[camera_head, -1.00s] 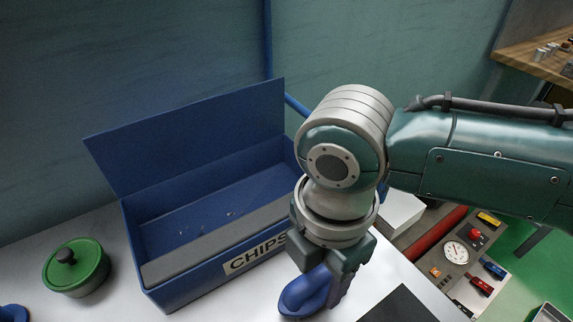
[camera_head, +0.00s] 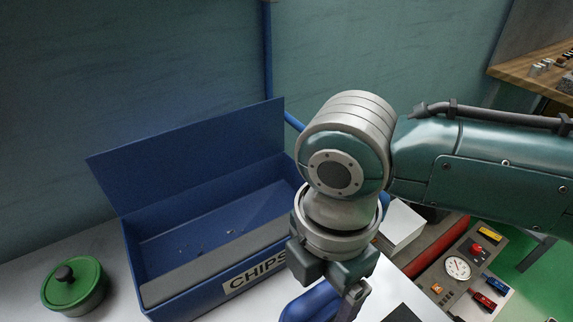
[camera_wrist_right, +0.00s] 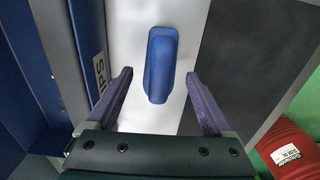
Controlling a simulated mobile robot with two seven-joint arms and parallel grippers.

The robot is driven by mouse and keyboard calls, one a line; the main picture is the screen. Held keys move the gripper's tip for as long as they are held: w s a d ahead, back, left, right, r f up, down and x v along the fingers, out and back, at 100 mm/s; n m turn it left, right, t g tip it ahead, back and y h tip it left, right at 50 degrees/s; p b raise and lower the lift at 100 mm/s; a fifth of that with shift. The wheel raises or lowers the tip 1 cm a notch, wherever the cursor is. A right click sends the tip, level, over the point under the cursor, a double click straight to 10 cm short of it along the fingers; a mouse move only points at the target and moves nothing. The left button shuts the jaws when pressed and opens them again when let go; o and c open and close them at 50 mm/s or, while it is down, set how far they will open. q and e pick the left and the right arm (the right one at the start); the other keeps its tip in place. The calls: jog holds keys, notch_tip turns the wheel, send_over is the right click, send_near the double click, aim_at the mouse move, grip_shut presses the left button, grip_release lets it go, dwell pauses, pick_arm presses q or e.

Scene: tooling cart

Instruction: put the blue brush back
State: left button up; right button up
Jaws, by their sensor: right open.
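The blue brush (camera_wrist_right: 160,60) lies on the white worktop, seen from above in the right wrist view as a long rounded blue body; its bristles are hidden. In the head view the brush (camera_head: 312,303) is at the bottom edge, partly covered by my right gripper. My right gripper (camera_wrist_right: 159,75) is open and empty, its two purple-grey fingers pointing towards the brush, one on each side of it in the picture. I cannot tell how far above it the fingertips are. My left gripper is not in view.
An open blue CHIPS bin (camera_head: 190,285) stands left of the brush, its lid raised. A green lidded pot (camera_head: 75,288) is further left. A dark flat panel (camera_wrist_right: 245,60) lies right of the brush. A red cylinder (camera_wrist_right: 287,150) and a gauge panel (camera_head: 458,268) are at the right.

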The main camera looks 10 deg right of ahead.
aim_at(321, 293)
notch_tip(321, 293, up, 11)
jog(key=p, duration=0.2)
jog(key=s+a+f+m+t+y, duration=0.2)
jog(key=s+a+m+y, duration=0.15)
jog(key=s+m, duration=0.35)
jog(key=s+d+m+t+h, duration=0.1)
jog(key=s+d+m+h, duration=0.2)
jog(key=d+m, duration=0.9)
jog(key=shift+s+d+m+t, duration=0.35)
jog(key=shift+s+m, duration=0.35)
jog(key=shift+s, duration=0.45)
